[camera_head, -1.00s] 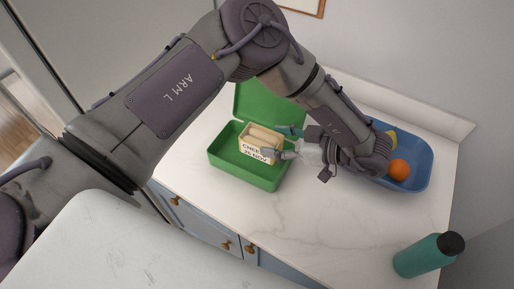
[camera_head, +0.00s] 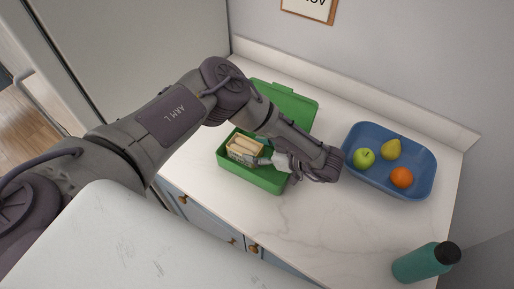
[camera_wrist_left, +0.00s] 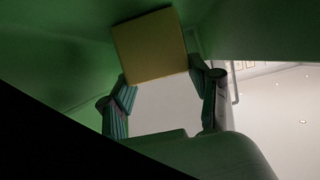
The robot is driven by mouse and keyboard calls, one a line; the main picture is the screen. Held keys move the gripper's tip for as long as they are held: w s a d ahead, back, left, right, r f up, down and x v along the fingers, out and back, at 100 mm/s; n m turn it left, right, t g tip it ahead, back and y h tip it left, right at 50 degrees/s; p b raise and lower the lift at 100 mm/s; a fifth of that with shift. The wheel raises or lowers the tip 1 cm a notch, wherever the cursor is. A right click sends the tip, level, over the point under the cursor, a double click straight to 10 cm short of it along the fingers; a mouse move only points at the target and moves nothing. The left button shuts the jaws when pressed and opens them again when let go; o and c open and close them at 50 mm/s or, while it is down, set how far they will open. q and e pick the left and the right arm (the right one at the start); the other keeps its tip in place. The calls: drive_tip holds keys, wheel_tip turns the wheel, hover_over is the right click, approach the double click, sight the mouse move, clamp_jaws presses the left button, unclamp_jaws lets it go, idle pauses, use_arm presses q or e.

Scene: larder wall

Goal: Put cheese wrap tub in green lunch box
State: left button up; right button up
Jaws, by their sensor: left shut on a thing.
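The cheese wrap tub (camera_head: 244,150) is a small cream box with pale wraps showing in its open top. It is inside the green lunch box (camera_head: 262,180), toward its left end. My left gripper (camera_head: 262,160) is shut on the tub from the right side. In the left wrist view the tub (camera_wrist_left: 150,46) shows as a yellowish square between the fingers (camera_wrist_left: 160,85), with green walls around it. Whether the tub rests on the lunch box floor is hidden. The lunch box lid (camera_head: 290,105) stands open at the back. My right gripper is not in view.
A blue tray (camera_head: 418,155) to the right holds a green apple (camera_head: 364,158), a pear (camera_head: 391,149) and an orange (camera_head: 401,177). The counter (camera_head: 310,220) in front of the tray is clear.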

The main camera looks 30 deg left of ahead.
use_arm(q)
drive_tip(key=shift+f, duration=0.15)
drive_tip(key=o, duration=1.2)
drive_tip(key=shift+o, duration=0.4)
drive_tip(key=shift+r, duration=0.3)
drive_tip(key=b+v, duration=0.3)
drive_tip(key=v, duration=0.9)
drive_tip(key=shift+b, duration=0.4)
